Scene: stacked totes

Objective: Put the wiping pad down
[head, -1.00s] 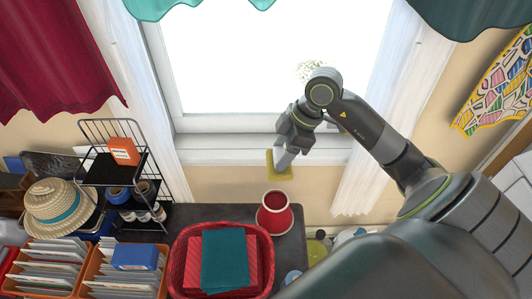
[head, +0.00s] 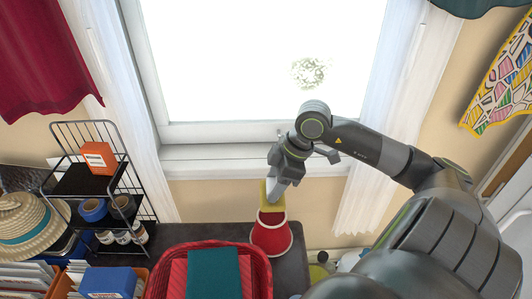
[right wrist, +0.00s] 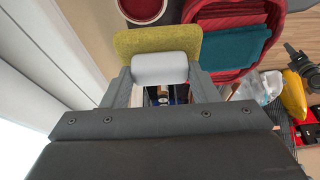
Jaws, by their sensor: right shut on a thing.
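The wiping pad is a yellow pad (head: 266,195) with a pale handle; it also shows in the right wrist view (right wrist: 155,42). My right gripper (head: 277,179) is shut on its handle, which sits between the two fingers in the right wrist view (right wrist: 161,84). The pad hangs in the air below the window sill. In the head view it overlaps the red pot (head: 271,240) on the dark table; I cannot tell whether they touch.
A red basket (head: 263,268) with red and teal cloths stands left of the pot. A black wire rack (head: 83,182) with jars and an orange box is farther left. A pale speckled smudge (head: 308,73) is on the window pane. Dark tabletop (head: 205,232) shows behind the basket.

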